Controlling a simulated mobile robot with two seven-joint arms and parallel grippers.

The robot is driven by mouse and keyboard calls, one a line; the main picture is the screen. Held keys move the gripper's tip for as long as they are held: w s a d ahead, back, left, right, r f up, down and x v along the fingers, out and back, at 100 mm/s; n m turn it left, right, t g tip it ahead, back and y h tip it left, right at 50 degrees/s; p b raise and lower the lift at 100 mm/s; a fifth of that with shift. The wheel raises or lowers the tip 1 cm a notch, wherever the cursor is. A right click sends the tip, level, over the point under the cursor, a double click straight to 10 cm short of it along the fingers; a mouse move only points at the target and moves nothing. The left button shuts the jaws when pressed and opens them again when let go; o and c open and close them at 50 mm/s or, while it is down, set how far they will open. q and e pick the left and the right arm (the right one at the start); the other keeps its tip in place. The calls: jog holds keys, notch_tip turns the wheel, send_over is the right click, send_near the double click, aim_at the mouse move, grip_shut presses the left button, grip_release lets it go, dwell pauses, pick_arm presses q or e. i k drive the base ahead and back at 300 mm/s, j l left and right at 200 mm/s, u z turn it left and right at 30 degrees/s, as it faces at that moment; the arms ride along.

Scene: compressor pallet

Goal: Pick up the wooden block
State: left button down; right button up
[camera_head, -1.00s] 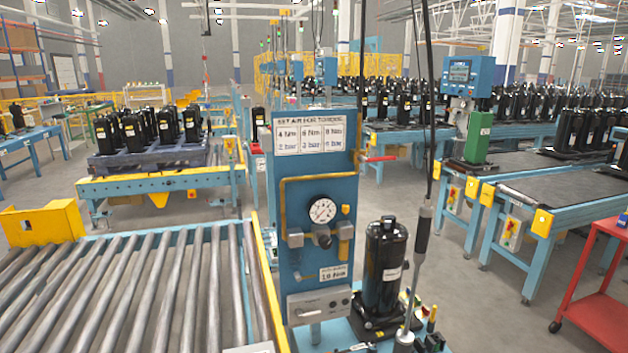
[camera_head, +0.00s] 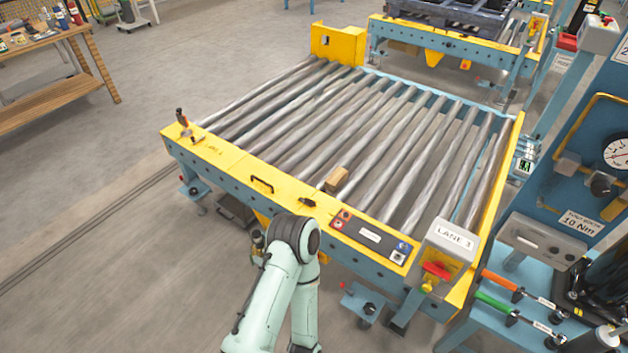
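A small tan wooden block (camera_head: 337,179) lies on the rollers of the roller conveyor (camera_head: 262,176), close behind its yellow front edge. One of my arms, pale green with a dark joint, rises from the bottom of the picture in front of the conveyor. Its upper end is near the front edge, below and left of the block, and apart from it. I cannot make out any gripper fingers on it. My other arm does not show.
The yellow front rail carries a black handle (camera_head: 262,185) and a control panel (camera_head: 371,236). A grey LANE 3 box (camera_head: 449,243) stands at the right corner. A wooden workbench (camera_head: 58,85) is at the far left. The floor left of the conveyor is clear.

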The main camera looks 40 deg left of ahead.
aim_at(336, 178)
jog(key=j+u, duration=0.1)
jog(key=u, duration=1.2)
